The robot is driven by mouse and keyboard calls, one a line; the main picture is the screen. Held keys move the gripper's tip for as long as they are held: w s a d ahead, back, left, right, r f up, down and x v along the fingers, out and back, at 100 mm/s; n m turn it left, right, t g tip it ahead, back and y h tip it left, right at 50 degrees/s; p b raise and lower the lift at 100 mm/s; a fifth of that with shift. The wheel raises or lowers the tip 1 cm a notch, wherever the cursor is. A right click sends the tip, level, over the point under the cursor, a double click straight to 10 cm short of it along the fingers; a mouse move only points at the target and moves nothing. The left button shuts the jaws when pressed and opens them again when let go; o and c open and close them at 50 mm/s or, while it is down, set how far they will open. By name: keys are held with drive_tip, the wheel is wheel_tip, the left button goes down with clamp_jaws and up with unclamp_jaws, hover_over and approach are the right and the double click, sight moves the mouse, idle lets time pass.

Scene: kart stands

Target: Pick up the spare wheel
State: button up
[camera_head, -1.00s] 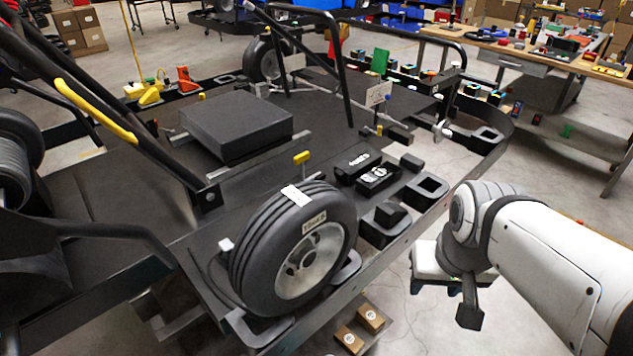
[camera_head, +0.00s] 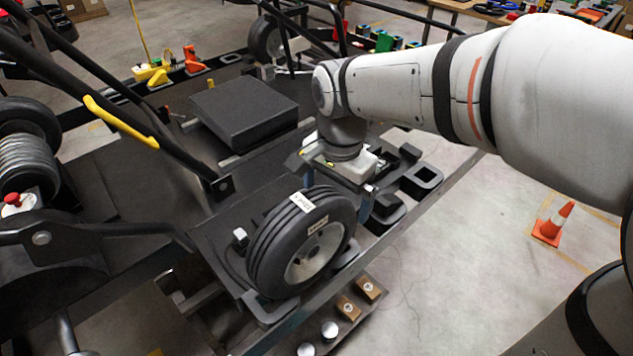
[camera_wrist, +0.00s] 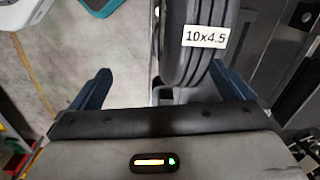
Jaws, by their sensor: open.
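The spare wheel (camera_head: 272,252) stands upright in a black holder at the kart stand's near edge. It has a black grooved tyre, a grey rim and white labels. My gripper (camera_head: 338,195) is just behind and above the wheel's upper right side, partly hidden by it. In the wrist view the tyre (camera_wrist: 180,62) carries a "10x4.5" label. My gripper (camera_wrist: 160,75) is open there, its fingers spread wide. The tyre is off-centre, close to the right finger; I cannot tell whether they touch. The left finger is over bare floor.
A black box (camera_head: 245,112) lies on the stand behind the wheel. Black blocks and holders (camera_head: 421,180) line the edge to the right. Small brown boxes (camera_head: 348,308) sit below. A yellow-handled bar (camera_head: 120,120) rises at left. An orange cone (camera_head: 552,225) stands on open floor.

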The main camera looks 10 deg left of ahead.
sight(302, 204)
drive_tip(key=shift+m, duration=0.8)
drive_tip(key=a, duration=0.5)
drive_tip(key=shift+a+f, duration=0.1)
drive_tip(key=shift+a, duration=0.1)
drive_tip(key=shift+s+a+f, duration=0.1)
drive_tip(key=shift+f, duration=0.15)
drive_tip(key=f, duration=0.2)
drive_tip(key=f+p, duration=0.1)
drive_tip(key=f, duration=0.4)
drive_tip(key=shift+w+a+p, duration=0.2)
drive_tip(key=shift+w+p, duration=0.1)
drive_tip(key=shift+p, duration=0.1)
drive_tip(key=c, duration=2)
drive_tip(key=shift+w, duration=0.1)
drive_tip(key=shift+c, duration=0.3)
drive_tip(key=shift+r, duration=0.15)
